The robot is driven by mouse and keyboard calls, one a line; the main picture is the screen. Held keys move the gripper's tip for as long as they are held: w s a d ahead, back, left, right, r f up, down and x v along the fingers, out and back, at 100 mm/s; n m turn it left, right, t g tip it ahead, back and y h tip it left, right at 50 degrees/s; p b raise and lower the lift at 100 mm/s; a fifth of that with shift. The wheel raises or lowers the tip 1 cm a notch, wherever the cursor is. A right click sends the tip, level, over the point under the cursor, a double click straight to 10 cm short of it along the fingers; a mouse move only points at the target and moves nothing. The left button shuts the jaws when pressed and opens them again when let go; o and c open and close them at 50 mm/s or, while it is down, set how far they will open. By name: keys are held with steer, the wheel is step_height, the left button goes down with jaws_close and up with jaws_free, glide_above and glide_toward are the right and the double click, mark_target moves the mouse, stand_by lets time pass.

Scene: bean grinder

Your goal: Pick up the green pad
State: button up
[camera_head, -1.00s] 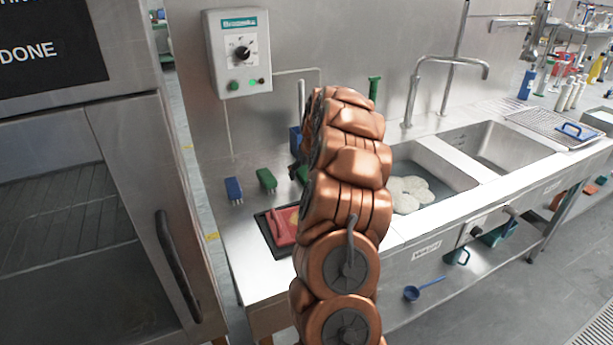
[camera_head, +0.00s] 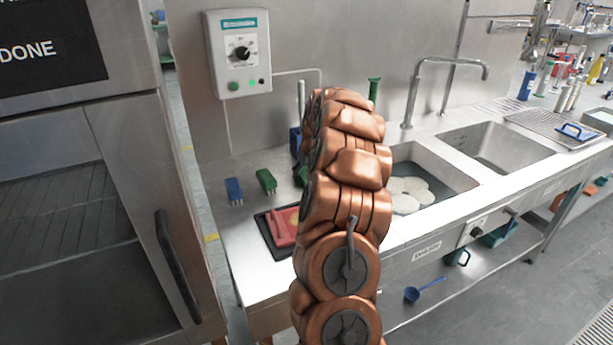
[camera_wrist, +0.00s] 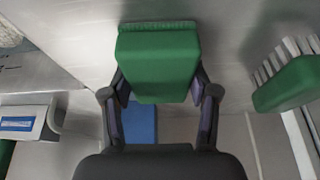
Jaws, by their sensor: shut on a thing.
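In the wrist view, the green pad (camera_wrist: 158,62) is a rounded green block with a fringe along its far edge. It sits between the two dark fingers of my gripper (camera_wrist: 160,84), which is shut on it. In the head view my copper arm hides most of my gripper. A bit of green (camera_head: 301,176) shows at the arm's left edge, and I cannot tell if it is the held pad.
A green brush (camera_wrist: 288,84) lies to the right in the wrist view; a blue block (camera_wrist: 140,123) shows below the pad. In the head view, a blue brush (camera_head: 233,191), a green brush (camera_head: 266,181) and a red item (camera_head: 284,228) sit left of my arm. Sinks (camera_head: 496,146) are right.

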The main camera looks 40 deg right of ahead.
mark_target(307, 171)
steer(key=shift+r, duration=0.15)
steer(key=shift+r+p, duration=0.2)
steer(key=shift+p, duration=0.15)
steer(key=shift+r+b, duration=0.65)
steer(key=shift+r, duration=1.1)
steer(key=shift+s+a+f, duration=0.1)
steer(key=shift+s+a, duration=0.05)
steer(key=shift+s, duration=0.6)
steer(key=s+a+b, duration=0.1)
steer(key=s, duration=0.3)
steer(key=s+a+r+b, duration=0.1)
steer(key=s, duration=0.4)
steer(key=s+a+b, duration=0.1)
steer(key=s, duration=0.4)
steer(key=shift+a+r, duration=0.25)
steer(key=shift+a, duration=0.05)
